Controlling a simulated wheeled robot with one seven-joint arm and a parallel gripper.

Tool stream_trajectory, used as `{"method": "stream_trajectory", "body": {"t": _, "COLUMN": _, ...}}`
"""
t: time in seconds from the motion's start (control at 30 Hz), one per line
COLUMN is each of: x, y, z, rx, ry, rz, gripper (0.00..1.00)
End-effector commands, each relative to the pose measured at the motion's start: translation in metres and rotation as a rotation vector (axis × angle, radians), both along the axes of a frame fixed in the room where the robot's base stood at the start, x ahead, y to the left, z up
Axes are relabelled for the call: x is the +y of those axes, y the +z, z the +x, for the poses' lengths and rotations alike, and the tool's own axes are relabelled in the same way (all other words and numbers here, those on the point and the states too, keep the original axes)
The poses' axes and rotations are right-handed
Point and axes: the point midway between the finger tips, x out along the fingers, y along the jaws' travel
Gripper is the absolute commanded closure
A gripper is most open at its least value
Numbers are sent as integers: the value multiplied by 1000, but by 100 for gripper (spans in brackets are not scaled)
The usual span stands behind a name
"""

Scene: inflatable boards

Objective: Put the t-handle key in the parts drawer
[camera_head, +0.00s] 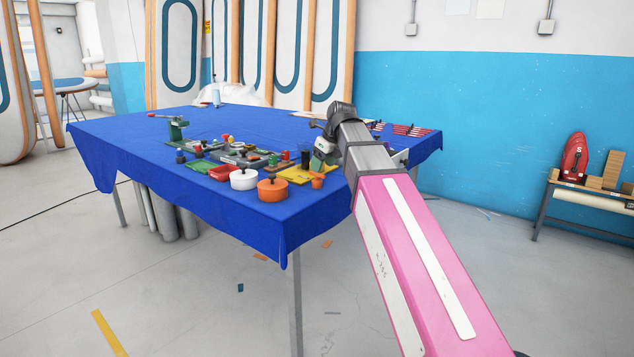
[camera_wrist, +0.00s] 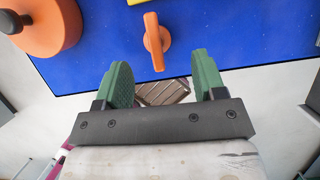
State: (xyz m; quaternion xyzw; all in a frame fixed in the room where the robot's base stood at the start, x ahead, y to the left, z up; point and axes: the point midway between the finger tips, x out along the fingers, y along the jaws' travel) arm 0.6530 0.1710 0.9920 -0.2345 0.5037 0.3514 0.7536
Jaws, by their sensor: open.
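A small orange piece with a rounded bar top, which looks like the t-handle key (camera_wrist: 154,42), is near the table's edge in the wrist view. It also shows in the head view (camera_head: 317,181), near the front right of the group of things. My gripper (camera_wrist: 162,74) is open, with green fingers apart and nothing held between them. The orange piece is beyond the fingertips, roughly centred between them. In the head view my gripper (camera_head: 319,162) is just above the orange piece. A red open tray (camera_head: 223,174) on the table may be the parts drawer; I cannot tell for sure.
The blue-covered table (camera_head: 130,140) is mostly clear at left.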

Motion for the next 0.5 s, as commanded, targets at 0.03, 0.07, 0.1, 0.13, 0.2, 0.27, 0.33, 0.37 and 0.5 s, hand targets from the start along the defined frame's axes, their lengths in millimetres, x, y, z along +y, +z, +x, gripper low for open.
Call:
{"method": "stream_trajectory", "body": {"t": 0.03, "x": 1, "y": -2, "z": 0, "rx": 0, "ry": 0, "rz": 0, "gripper": 36}}
{"method": "stream_trajectory", "body": {"t": 0.07, "x": 1, "y": -3, "z": 1, "rx": 0, "ry": 0, "rz": 0, "gripper": 36}}
{"method": "stream_trajectory", "body": {"t": 0.1, "x": 2, "y": -5, "z": 1, "rx": 0, "ry": 1, "rz": 0, "gripper": 36}}
{"method": "stream_trajectory", "body": {"t": 0.13, "x": 3, "y": -6, "z": 1, "rx": 0, "ry": 1, "rz": 0, "gripper": 36}}
{"method": "stream_trajectory", "body": {"t": 0.2, "x": 5, "y": -11, "z": 2, "rx": 1, "ry": 1, "rz": 0, "gripper": 36}}
{"method": "stream_trajectory", "body": {"t": 0.27, "x": 9, "y": -18, "z": 3, "rx": 1, "ry": 1, "rz": 0, "gripper": 36}}
{"method": "stream_trajectory", "body": {"t": 0.33, "x": 13, "y": -27, "z": 5, "rx": 1, "ry": 2, "rz": -1, "gripper": 36}}
{"method": "stream_trajectory", "body": {"t": 0.37, "x": 15, "y": -30, "z": 5, "rx": 2, "ry": 3, "rz": -1, "gripper": 36}}
{"method": "stream_trajectory", "body": {"t": 0.5, "x": 20, "y": -45, "z": 10, "rx": 1, "ry": 1, "rz": 0, "gripper": 36}}
